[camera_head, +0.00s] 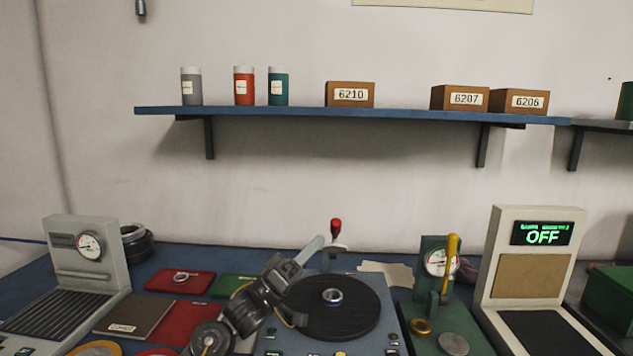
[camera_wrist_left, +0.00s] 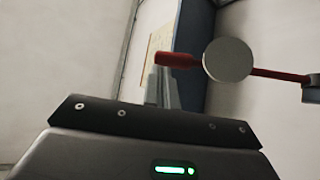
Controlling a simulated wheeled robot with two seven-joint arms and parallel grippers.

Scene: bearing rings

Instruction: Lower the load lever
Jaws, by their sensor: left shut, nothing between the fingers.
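The load lever (camera_head: 336,226) stands upright behind the turntable, with a red knob on top and a pale round part below it. In the left wrist view the lever (camera_wrist_left: 176,59) lies across the picture, with a red grip, a grey disc and a thin red rod. My left gripper (camera_head: 319,241) is shut and empty, its tips just left of the lever in the head view. In the left wrist view the gripper tips (camera_wrist_left: 160,75) are close to the red grip; I cannot tell whether they touch. My right gripper is not in view.
The black turntable (camera_head: 352,311) carries a bearing ring (camera_head: 332,296) below my left gripper. A green gauge press (camera_head: 437,247) with a yellow lever (camera_head: 451,262) stands to the right, beside a display unit reading OFF (camera_head: 541,237). A blue shelf (camera_head: 300,112) with cans and boxes hangs above.

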